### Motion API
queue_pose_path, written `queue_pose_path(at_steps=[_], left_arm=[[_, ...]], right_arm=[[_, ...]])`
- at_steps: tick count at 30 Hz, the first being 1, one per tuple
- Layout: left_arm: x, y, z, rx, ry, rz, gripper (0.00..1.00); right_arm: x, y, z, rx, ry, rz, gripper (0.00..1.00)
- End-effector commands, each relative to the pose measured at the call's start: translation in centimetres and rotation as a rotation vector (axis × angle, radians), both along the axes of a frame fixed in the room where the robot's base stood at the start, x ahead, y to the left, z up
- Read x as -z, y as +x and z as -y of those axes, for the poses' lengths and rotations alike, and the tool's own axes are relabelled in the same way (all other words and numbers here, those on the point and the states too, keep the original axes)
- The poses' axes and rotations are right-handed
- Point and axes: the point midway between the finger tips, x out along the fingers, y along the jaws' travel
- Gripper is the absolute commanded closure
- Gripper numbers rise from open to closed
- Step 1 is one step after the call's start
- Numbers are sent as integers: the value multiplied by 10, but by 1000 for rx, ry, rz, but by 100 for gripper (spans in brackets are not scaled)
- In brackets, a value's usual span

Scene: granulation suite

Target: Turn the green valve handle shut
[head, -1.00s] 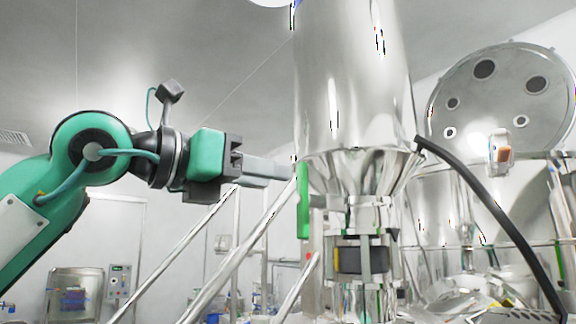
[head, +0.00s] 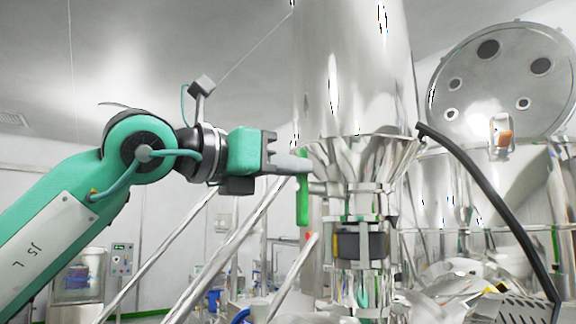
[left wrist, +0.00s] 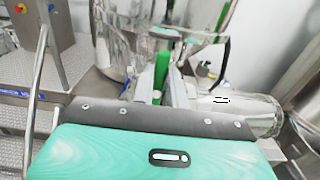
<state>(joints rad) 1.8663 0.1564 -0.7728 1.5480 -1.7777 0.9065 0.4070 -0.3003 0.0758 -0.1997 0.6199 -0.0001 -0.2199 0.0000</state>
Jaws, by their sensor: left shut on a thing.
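The green valve handle (head: 303,204) hangs upright on the left side of the steel vessel's narrow outlet. My left gripper (head: 302,164) reaches it from the left, with its grey fingers at the handle's upper part. In the left wrist view, the green handle (left wrist: 162,66) stands between the two fingers of the left gripper (left wrist: 161,86), which is shut on it. The fingers hide part of the handle, and the valve's inside is hidden. My right gripper is out of view.
The tall steel vessel (head: 355,75) stands just right of the handle. Slanted steel rails (head: 232,242) run below my left arm. A black hose (head: 480,180) curves down at the right, before a large round lid (head: 505,80). Open air lies above my arm.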

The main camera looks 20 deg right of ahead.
Motion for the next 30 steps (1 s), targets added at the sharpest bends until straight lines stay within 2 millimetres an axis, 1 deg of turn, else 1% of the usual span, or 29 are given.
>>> queue_pose_path(at_steps=[5,11,17,30], left_arm=[[1,0,0,0,7,19,100],[2,-3,1,-1,36,101,100],[3,-7,2,-2,88,246,100],[7,-16,6,-1,231,639,100]], right_arm=[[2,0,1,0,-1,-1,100],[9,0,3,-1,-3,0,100],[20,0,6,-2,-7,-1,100],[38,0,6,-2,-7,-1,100]])
